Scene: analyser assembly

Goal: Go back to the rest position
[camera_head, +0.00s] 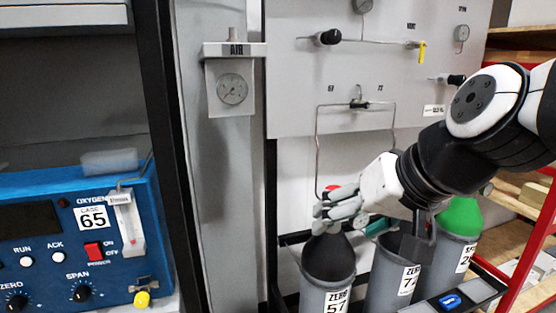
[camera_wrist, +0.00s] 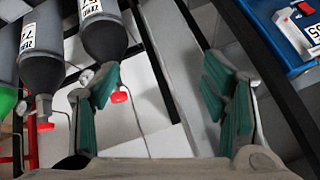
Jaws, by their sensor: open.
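My gripper (camera_head: 338,205) is in front of the gas cylinders, at the end of my arm, which reaches in from the right. In the wrist view my gripper (camera_wrist: 160,88) has its green-padded fingers wide apart with nothing between them. The dark-topped cylinder marked 57 (camera_head: 328,284) stands just below the fingers in the head view. Its red valve knob (camera_wrist: 120,96) shows right beside the left finger in the wrist view; I cannot tell if they touch. In the head view the fingers partly cover that knob.
The cylinder marked 72 (camera_head: 390,285) and a green-topped cylinder (camera_head: 460,218) stand to the right. A grey panel (camera_head: 290,85) with gauges and piping is behind. The blue oxygen analyser (camera_head: 60,245) is at left, beyond a black post (camera_head: 168,130). Red-framed shelves (camera_head: 540,225) are at right.

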